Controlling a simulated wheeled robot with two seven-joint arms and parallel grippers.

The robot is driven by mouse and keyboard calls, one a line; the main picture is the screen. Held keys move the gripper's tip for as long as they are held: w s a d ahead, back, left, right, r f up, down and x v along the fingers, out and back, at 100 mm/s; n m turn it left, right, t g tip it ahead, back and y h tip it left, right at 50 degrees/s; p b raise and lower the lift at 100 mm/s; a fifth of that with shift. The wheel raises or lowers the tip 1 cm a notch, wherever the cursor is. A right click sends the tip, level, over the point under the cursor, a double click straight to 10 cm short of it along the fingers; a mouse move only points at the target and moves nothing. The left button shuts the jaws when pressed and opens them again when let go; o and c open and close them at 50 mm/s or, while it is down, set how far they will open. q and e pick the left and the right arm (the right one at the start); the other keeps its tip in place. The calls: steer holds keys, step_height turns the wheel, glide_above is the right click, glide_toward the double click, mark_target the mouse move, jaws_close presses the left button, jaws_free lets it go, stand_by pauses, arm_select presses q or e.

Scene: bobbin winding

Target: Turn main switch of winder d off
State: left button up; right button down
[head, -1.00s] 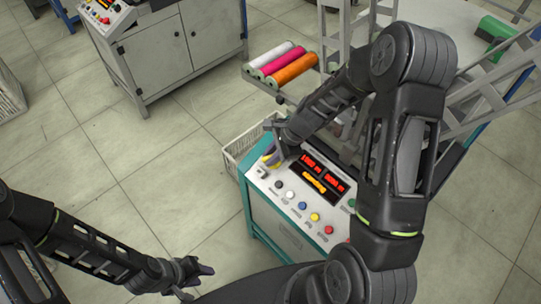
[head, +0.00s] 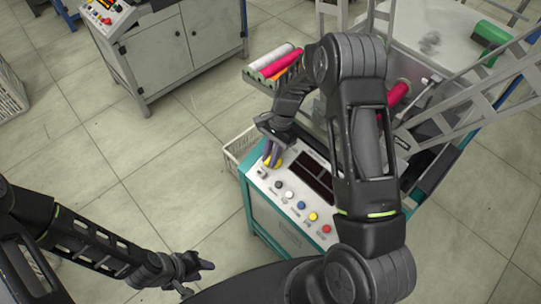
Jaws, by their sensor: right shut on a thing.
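The main switch (head: 277,163), with yellow showing around it, sits at the far left corner of the control panel (head: 262,183) of the winder in front of me. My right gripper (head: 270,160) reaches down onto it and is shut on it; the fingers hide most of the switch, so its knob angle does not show. The panel's displays (head: 318,172) are dark. My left gripper (head: 206,266) is low over the floor, away from the winder; its finger gap is not clear.
Several coloured buttons (head: 301,206) line the panel close to my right gripper. Bobbins (head: 272,63) lie on a rack behind my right arm. A pale crate (head: 236,152) stands left of the winder. Another winder cabinet (head: 165,55) stands at the back left, with open floor between.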

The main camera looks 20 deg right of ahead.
steer(key=n+g+h+b, duration=0.1)
steer(key=n+g, duration=0.1)
steer(key=n, duration=0.1)
steer(key=shift+w+f, duration=0.1)
steer(key=shift+f, duration=0.05)
steer(key=shift+n+g+h+b, duration=0.5)
steer(key=shift+n+h+b, duration=0.1)
steer(key=shift+n+b, duration=0.1)
steer(key=c, duration=1.4)
jaws_free()
steer(key=shift+o, duration=0.2)
steer(key=shift+r, duration=0.25)
